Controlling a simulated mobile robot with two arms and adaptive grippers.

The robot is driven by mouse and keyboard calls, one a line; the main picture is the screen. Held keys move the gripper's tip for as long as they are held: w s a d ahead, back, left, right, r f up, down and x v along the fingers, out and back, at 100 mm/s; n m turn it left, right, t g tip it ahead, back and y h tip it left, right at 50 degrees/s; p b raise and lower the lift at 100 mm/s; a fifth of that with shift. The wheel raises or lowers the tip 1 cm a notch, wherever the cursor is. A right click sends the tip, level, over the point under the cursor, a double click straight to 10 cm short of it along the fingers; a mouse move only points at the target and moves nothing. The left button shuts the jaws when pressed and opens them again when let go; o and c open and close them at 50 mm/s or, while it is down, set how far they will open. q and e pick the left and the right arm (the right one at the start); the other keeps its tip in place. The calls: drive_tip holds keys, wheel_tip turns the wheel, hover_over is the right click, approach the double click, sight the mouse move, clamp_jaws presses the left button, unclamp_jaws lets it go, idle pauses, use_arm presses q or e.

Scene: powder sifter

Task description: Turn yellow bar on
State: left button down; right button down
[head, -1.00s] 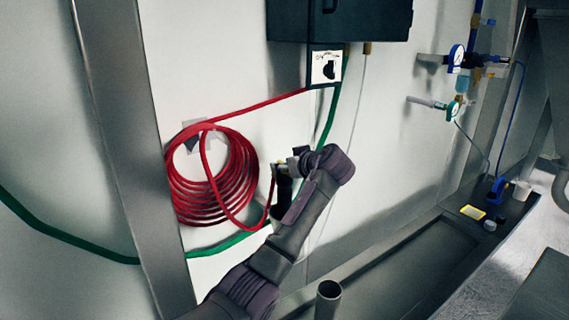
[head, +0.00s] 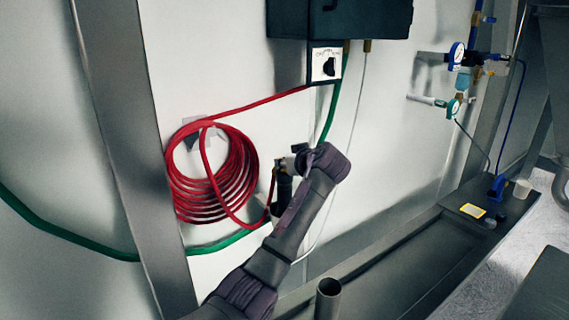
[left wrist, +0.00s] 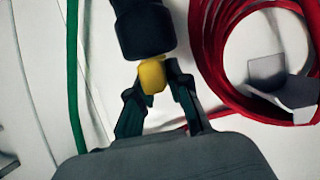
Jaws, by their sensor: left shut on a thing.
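The yellow bar (left wrist: 152,76) shows in the left wrist view as a small yellow piece at the end of a black cylindrical body (left wrist: 143,30). My left gripper (left wrist: 157,82) has its two dark fingers closed around the yellow piece, which is partly hidden between them. In the head view my left gripper (head: 283,161) is close to the wall, just right of the red hose coil. The black body (head: 283,187) hangs upright just below it there. The bar's own position is too small to read in the head view. My right gripper is not in view.
A coiled red hose (head: 213,190) hangs on the wall left of the gripper. A green hose (head: 90,248) runs along the wall. A dark box with a switch panel (head: 325,65) is above. Pressure gauges (head: 456,55) are at right. A metal post (head: 125,140) stands left.

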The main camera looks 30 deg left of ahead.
use_arm(q)
drive_tip(key=c, duration=1.1)
unclamp_jaws()
drive_tip(key=v, duration=1.2)
drive_tip(key=shift+f, duration=0.1)
